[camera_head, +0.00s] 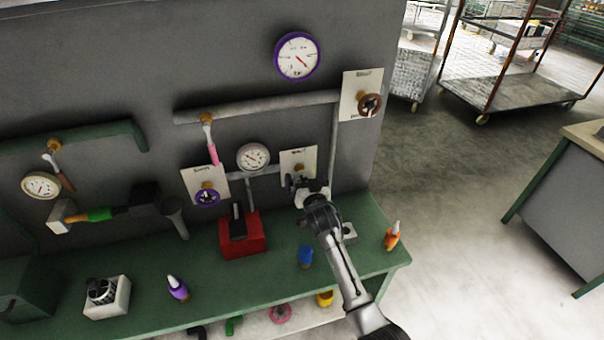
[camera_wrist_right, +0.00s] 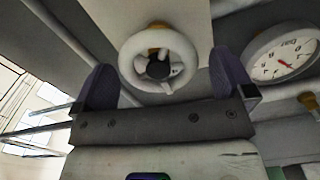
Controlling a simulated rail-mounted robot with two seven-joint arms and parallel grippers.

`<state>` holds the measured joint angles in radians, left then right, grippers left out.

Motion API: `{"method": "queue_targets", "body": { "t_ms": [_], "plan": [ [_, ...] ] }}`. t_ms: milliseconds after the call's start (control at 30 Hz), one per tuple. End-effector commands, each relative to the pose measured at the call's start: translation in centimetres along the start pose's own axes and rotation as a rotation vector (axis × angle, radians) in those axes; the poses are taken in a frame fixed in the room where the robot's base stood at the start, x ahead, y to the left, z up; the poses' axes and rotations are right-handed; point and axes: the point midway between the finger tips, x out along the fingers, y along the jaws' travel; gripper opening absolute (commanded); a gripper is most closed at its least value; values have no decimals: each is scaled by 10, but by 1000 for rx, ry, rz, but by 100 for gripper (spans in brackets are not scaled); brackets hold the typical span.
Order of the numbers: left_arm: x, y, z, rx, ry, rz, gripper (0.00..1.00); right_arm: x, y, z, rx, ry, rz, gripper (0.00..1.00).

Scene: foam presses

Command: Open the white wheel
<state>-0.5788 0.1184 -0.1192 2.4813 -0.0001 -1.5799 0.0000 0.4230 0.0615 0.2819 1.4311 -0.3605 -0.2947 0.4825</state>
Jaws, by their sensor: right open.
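The white wheel (camera_wrist_right: 160,60) shows in the right wrist view, a round white handwheel with a dark hub and spokes on a brass stem. In the head view it is mostly hidden behind my right gripper, in front of a pale label plate (camera_head: 299,160) on the wall. My right gripper (camera_head: 301,190) is open. In the right wrist view its two purple-grey fingers (camera_wrist_right: 165,82) stand on the left and right of the wheel, with gaps to the rim. I cannot tell how deep the fingertips reach. My left gripper is not in view.
A pressure gauge (camera_head: 253,157) is left of the wheel. A purple wheel (camera_head: 207,197) and a brown wheel (camera_head: 369,105) sit on other plates. Below, the green bench (camera_head: 205,285) carries a red box (camera_head: 243,238) and several bottles. Open floor lies to the right.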

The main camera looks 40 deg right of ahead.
Motion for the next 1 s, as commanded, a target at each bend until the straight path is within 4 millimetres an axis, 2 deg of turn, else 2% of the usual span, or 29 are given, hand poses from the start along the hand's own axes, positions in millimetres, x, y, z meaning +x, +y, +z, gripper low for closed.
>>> {"method": "queue_targets", "body": {
  "t_ms": [100, 300, 733, 767, 1000],
  "plan": [
    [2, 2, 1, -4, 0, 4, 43, 15, 0, 0, -1, 0, 1, 100],
    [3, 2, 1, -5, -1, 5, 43, 29, 0, 0, 0, 0, 1, 100],
    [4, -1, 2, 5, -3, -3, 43, 34, 0, 0, -1, 0, 0, 100],
    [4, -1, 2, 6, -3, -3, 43, 34, 0, 0, -1, 0, 0, 99],
    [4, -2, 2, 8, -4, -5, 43, 34, 0, 0, -1, 0, 0, 76]
  ]
}}
